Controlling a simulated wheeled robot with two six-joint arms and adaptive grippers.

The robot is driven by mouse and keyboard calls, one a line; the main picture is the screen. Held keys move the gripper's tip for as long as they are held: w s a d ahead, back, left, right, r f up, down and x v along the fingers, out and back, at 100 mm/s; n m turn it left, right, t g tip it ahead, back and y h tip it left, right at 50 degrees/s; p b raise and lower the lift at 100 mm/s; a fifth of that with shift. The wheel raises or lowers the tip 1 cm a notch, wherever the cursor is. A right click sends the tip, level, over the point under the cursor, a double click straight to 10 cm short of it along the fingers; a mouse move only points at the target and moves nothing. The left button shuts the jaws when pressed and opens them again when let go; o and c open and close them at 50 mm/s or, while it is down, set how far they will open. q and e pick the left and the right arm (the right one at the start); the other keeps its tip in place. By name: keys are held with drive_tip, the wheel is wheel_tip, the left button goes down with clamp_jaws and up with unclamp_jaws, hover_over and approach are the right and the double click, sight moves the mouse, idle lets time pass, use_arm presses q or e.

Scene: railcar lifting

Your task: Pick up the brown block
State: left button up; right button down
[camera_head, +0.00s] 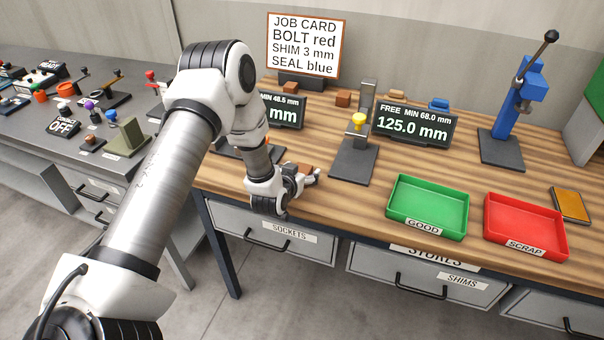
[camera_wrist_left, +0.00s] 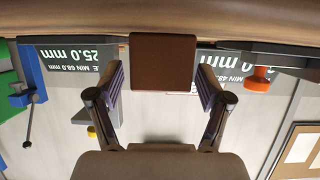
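A brown block (camera_head: 305,168) lies on the wooden workbench, right by my left gripper (camera_head: 311,176) in the head view, partly hidden by it. In the left wrist view, the brown block (camera_wrist_left: 164,62) shows as a dark brown square between and just beyond the fingertips. My left gripper (camera_wrist_left: 161,82) is open. A gap shows between one finger and the block; the other finger's tip appears close to the block's side, and I cannot tell if it touches. My right gripper is not in view.
A gauge stand with a yellow knob (camera_head: 359,121) and a display (camera_head: 414,125) stand to the right. A green tray (camera_head: 400,213) and red tray (camera_head: 500,233) sit near the front edge. Another brown block (camera_head: 343,98) lies at the back. A blue press (camera_head: 522,90) stands further right.

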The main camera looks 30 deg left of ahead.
use_arm(q)
drive_tip(key=shift+s+r, duration=0.1)
drive_tip(key=c, duration=1)
drive_tip(key=shift+c, duration=0.2)
